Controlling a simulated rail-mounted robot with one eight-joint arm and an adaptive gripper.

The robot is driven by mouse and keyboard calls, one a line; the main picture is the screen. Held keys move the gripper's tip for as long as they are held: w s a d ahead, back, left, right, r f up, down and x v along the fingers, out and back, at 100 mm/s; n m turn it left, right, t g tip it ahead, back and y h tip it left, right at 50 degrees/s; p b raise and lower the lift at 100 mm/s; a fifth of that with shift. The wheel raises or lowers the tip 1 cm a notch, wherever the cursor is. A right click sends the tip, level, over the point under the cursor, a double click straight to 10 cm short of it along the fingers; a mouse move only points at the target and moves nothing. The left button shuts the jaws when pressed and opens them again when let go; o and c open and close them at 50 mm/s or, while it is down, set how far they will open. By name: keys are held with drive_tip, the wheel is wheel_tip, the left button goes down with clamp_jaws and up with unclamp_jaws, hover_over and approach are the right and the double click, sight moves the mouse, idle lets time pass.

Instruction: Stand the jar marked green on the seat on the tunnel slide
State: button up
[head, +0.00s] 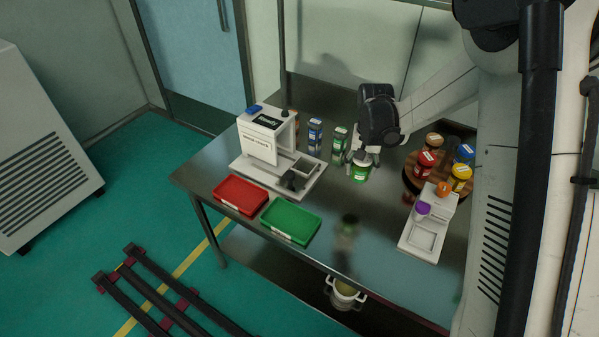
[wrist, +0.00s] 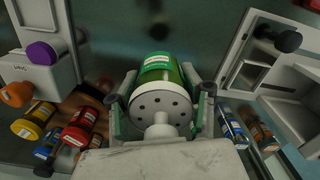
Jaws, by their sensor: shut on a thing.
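My gripper (head: 362,159) is shut on a green jar (head: 361,174), which looks roughly upright and seems to be above the table. In the wrist view the two fingers (wrist: 162,97) grip the jar (wrist: 157,68) at its sides, with its white pierced lid towards the camera and a pale label on its body. The white machine (head: 258,146) that looks like the tunnel slide stands left of my gripper. Its low base has a pale square seat (head: 305,167) and a black knob (head: 290,182). The seat (wrist: 293,112) looks empty in the wrist view.
A blue jar (head: 315,134) and a green-marked jar (head: 339,138) stand between the machine and my gripper. A round wooden stand (head: 411,184) with several jars and a white device (head: 421,241) with purple and orange knobs are at right. Red (head: 240,207) and green (head: 291,234) trays lie in front.

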drive_tip(key=w+a+m+b, duration=0.2)
drive_tip(key=w+a+b, duration=0.1)
drive_tip(key=w+a, duration=0.55)
drive_tip(key=r+m+b, duration=0.1)
drive_tip(key=m+b, duration=0.1)
drive_tip(key=b, duration=0.1)
hover_over(304, 167)
wheel_tip(304, 167, down, 9)
drive_tip(key=shift+d, duration=0.1)
drive_tip(key=shift+f, duration=0.15)
drive_tip(key=o, duration=1.1)
drive_tip(key=shift+o, duration=0.2)
wheel_tip(304, 167, up, 12)
drive_tip(key=shift+r+p, duration=0.25)
drive_tip(key=shift+p, duration=0.1)
